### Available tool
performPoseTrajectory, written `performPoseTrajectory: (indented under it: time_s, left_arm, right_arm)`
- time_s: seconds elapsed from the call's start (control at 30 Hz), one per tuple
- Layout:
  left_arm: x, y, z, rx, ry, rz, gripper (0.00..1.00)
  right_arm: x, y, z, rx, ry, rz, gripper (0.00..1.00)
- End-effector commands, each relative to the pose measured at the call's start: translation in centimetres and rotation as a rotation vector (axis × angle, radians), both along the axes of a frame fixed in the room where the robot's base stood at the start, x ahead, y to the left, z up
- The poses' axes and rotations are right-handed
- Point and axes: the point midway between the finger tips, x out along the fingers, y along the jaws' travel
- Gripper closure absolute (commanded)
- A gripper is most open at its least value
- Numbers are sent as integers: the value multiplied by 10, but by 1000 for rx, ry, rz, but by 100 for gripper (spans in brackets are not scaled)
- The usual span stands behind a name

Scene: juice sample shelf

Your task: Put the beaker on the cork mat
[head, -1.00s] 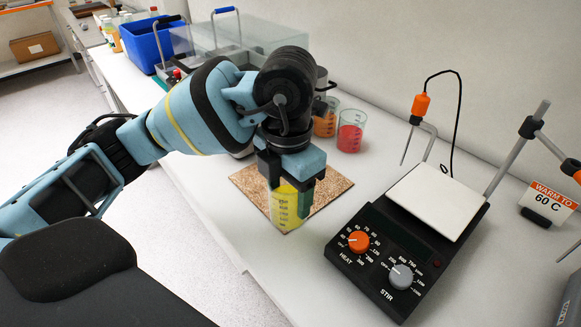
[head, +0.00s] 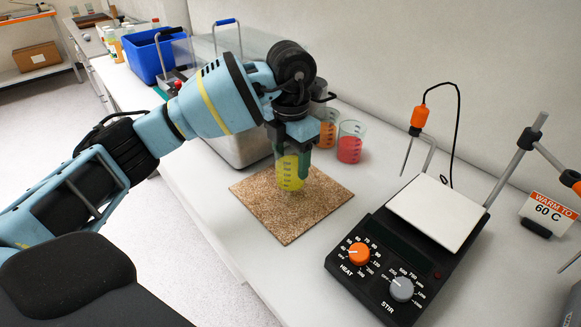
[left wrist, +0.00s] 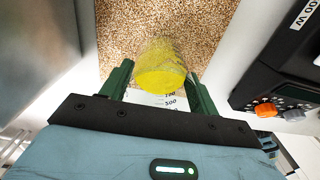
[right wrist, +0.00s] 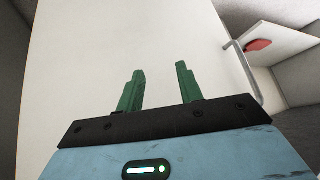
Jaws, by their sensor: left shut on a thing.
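The beaker (head: 289,175), clear with dark markings and yellow contents, is held upright between the fingers of my left gripper (head: 293,160). In the left wrist view the beaker (left wrist: 160,72) shows between the two green fingers of the left gripper (left wrist: 160,95), with the mat behind it. The cork mat (head: 285,218) is a brown speckled square on the bench; it also fills the top of the left wrist view (left wrist: 220,25). The beaker shows over the back part of the mat; I cannot tell whether its base touches. My right gripper (right wrist: 158,88) is open and empty.
A hot plate (head: 405,255) with knobs stands right of the mat. A beaker with red contents (head: 350,148) and one with orange contents (head: 327,132) stand behind the mat. A blue bin (head: 155,55) is at the back left. The mat's front part is bare.

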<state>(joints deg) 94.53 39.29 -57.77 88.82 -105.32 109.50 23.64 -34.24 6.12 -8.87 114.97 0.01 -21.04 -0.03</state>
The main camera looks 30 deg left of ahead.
Motion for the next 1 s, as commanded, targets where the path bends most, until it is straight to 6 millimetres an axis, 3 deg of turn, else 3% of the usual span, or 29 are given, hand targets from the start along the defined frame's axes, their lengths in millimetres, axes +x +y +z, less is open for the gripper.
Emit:
performPoseTrajectory:
  time_s: [0.13,0.4,0.83,0.87,1.0]
  left_arm:
    - [7,4,0,1,-1,2,69]
    - [7,4,-34,1,-1,0,69]
    - [7,4,-39,1,-1,0,69]
    - [7,4,-39,1,-1,0,35]
    - [7,4,-39,1,-1,0,17]
  right_arm:
    - [0,0,0,0,0,0,64]
    - [2,0,3,-1,-5,1,64]
    - [2,-1,2,-1,-4,1,64]
    - [2,-1,2,-1,-4,1,64]
    - [2,-1,2,-2,-5,1,64]
